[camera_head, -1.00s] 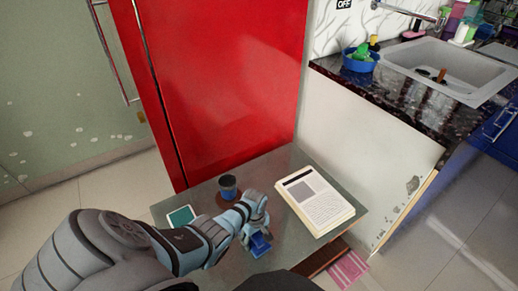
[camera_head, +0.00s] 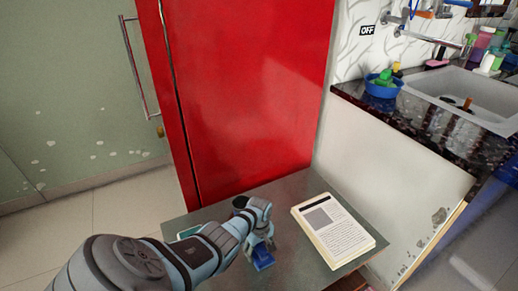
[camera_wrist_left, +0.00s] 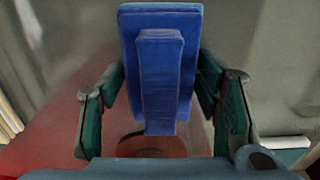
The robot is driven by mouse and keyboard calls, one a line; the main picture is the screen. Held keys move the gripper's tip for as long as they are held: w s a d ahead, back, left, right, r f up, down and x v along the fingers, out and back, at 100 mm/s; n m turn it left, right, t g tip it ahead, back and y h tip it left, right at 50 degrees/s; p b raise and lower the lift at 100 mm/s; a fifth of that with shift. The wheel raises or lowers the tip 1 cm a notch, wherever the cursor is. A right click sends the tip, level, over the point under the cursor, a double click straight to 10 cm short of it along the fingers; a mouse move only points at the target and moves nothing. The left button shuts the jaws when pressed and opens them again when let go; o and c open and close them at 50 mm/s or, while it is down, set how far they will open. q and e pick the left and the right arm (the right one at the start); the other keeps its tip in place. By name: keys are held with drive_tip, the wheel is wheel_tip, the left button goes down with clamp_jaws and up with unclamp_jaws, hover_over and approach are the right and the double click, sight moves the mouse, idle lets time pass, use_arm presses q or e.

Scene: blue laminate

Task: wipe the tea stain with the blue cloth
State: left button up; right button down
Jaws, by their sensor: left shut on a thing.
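The blue cloth (camera_head: 262,259) is a folded pad held just in front of my left gripper (camera_head: 264,243), over the grey table (camera_head: 300,268). In the left wrist view, the blue cloth (camera_wrist_left: 160,65) sits between the two fingers of my left gripper (camera_wrist_left: 160,95), which is shut on it. A reddish-brown round patch (camera_wrist_left: 152,146) shows below the cloth, partly covered; I cannot tell whether it is the tea stain or a coaster. A dark cup (camera_head: 240,202) stands behind my left wrist, mostly hidden. I cannot tell whether the cloth touches the table. My right gripper is out of view.
A teal-and-white item (camera_head: 188,232) lies at the left, partly behind my arm. A red cabinet (camera_head: 245,100) stands behind the table. A counter with a sink (camera_head: 465,95) is at the right.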

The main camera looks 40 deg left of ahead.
use_arm(q)
drive_tip(key=shift+w+d+f+b, duration=0.1)
drive_tip(key=shift+w+d+b, duration=0.2)
drive_tip(key=shift+w+b, duration=0.4)
drive_tip(key=shift+w+r+p, duration=0.15)
drive_tip(key=shift+r+p, duration=0.55)
drive_tip(key=shift+p, duration=0.15)
drive_tip(key=shift+f+b, duration=0.5)
drive_tip(key=shift+f, duration=0.15)
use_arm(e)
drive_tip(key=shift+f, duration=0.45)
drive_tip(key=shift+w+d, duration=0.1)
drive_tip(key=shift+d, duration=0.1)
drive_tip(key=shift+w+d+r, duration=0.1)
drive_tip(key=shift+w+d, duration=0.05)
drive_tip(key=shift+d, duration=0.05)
